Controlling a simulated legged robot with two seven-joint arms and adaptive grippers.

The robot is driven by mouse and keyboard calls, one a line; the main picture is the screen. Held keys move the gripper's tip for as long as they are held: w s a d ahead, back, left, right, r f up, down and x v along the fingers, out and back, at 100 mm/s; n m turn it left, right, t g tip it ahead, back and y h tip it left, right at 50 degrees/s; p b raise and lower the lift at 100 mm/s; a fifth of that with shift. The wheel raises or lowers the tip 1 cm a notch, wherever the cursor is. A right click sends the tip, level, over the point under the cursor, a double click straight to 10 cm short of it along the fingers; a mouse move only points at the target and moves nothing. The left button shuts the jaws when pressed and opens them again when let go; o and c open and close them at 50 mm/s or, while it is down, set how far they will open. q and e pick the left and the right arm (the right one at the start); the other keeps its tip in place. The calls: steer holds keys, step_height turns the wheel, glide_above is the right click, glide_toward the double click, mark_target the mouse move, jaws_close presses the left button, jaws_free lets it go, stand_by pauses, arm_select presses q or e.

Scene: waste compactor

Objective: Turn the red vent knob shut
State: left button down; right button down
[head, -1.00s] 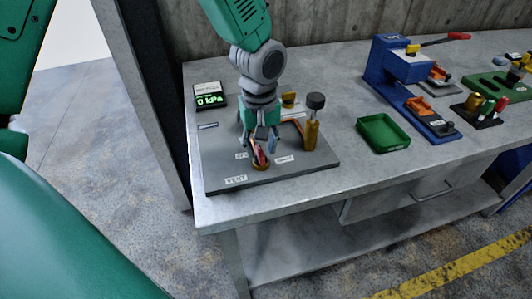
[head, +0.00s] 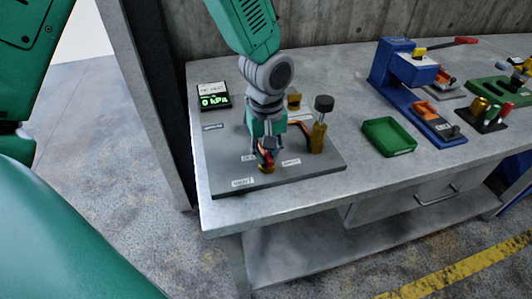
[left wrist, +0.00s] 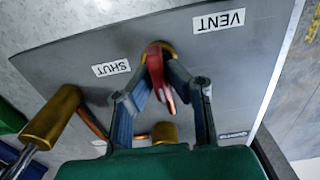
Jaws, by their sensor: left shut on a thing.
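The red vent knob (head: 267,162) sits on a brass base near the front of a dark grey panel (head: 220,153). In the left wrist view, the red knob (left wrist: 157,62) shows as a narrow handle between the fingers. My left gripper (head: 266,157) points down over it and is shut on it, with a fingertip on each side. White labels reading VENT (left wrist: 218,20) and SHUT (left wrist: 111,68) lie near the knob. My right gripper is not in view.
A brass valve with a black top (head: 323,104) stands on the panel right of my gripper, by a copper pipe. A display (head: 214,100) reads 0 kPa. A green tray (head: 388,137) and a blue press (head: 400,70) stand further right.

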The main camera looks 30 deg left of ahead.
arm_select(q)
steer(key=shift+d, duration=0.15)
steer(key=shift+r+m+p, duration=0.1)
steer(key=shift+m+p, duration=0.6)
steer(key=shift+p, duration=0.2)
steer(key=shift+m+p, duration=1.2)
steer(key=m+p, duration=0.3)
steer(key=m, duration=0.1)
steer(key=shift+s+m+p, duration=0.15)
steer(key=shift+m+p, duration=0.15)
steer(key=m+p, duration=0.3)
steer(key=m, duration=0.2)
steer(key=shift+s+f+m+p, duration=0.15)
steer(key=shift+m+p, duration=0.8)
steer(key=shift+m, duration=1.25)
